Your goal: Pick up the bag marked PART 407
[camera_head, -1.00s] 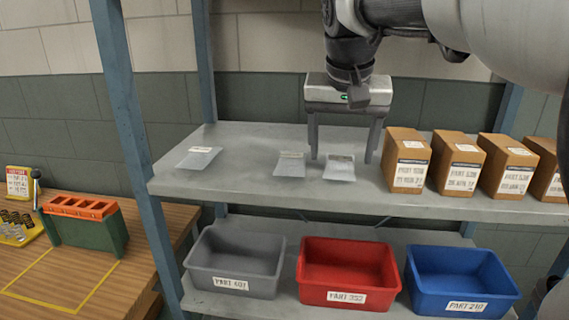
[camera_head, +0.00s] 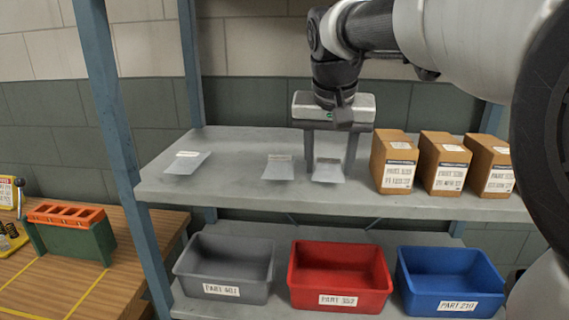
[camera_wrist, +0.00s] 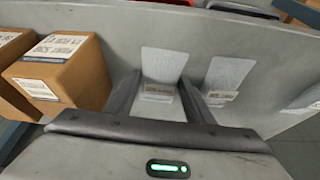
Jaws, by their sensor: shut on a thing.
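Several flat, pale clear bags with small labels lie on the upper grey shelf. My gripper (camera_head: 330,160) is low over the shelf, its two fingers shut on the right-hand bag (camera_head: 328,173) near its labelled end. In the wrist view this bag (camera_wrist: 164,64) lies between the fingers (camera_wrist: 158,92). The middle bag (camera_head: 279,168) is just left of the gripper; it also shows in the wrist view (camera_wrist: 228,72). The left bag (camera_head: 187,163) lies farther off. The bag labels are too small to read for certain. The held bag appears to be at shelf level.
Brown cartons (camera_head: 396,163) stand close right of the gripper on the shelf (camera_head: 235,185). Below are a grey bin (camera_head: 222,268), a red bin (camera_head: 340,277) and a blue bin (camera_head: 450,281). A wooden bench (camera_head: 105,285) is at left.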

